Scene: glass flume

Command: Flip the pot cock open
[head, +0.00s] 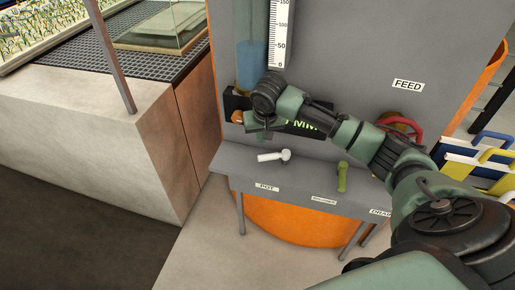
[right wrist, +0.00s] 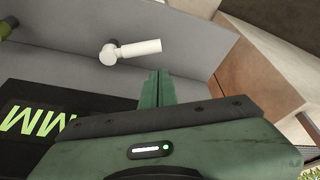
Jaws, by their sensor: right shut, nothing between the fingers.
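The pot cock is a white lever (head: 273,156) on the grey ledge, behind the POT label (head: 267,187). Its handle lies sideways, pointing left from its round pivot in the head view. In the right wrist view the white lever (right wrist: 138,48) shows beyond my fingertips, with the handle pointing right. My right gripper (head: 268,134) is shut and empty, just behind and above the lever. In the right wrist view its fingers (right wrist: 160,75) are together, and a gap shows between them and the handle. My left gripper is not in view.
A red wheel (head: 417,130) sits below the FEED label (head: 408,85). A dark display (head: 305,127) and gauge tube (head: 251,62) are behind my gripper.

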